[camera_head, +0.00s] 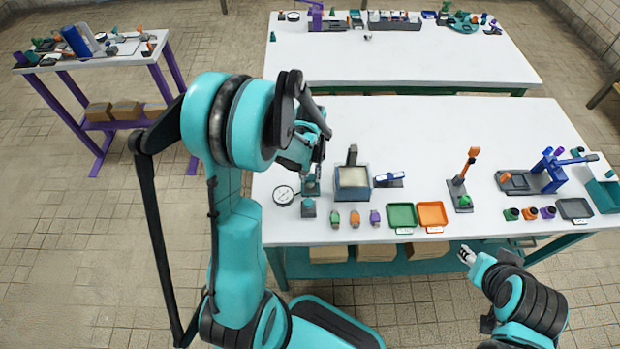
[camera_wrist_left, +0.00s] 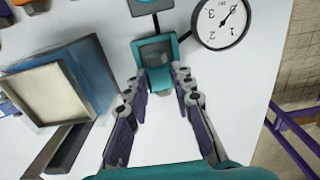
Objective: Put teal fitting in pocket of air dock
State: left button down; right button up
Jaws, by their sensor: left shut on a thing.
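My left gripper (camera_head: 311,172) reaches down over the near table's left part. The air dock, with a round white pressure gauge (camera_head: 284,195) and a small dark block (camera_head: 308,210), is directly at the fitting. The gauge (camera_wrist_left: 220,22) and dark links also show in the wrist view. Whether the fitting sits in the pocket or just above it cannot be told. My right gripper (camera_head: 467,254) hangs off the table's front edge, small in view.
A grey-blue box with a cream top (camera_head: 353,182) stands close right of the left gripper. Several small coloured fittings (camera_head: 355,217) lie along the front, beside green (camera_head: 402,216) and orange (camera_head: 432,214) trays. The table's back middle is clear.

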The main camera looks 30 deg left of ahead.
pick_arm(q)
jog(key=shift+f, duration=0.65)
jog(key=shift+f, duration=0.1)
jog(key=c, duration=1.3)
grip_release()
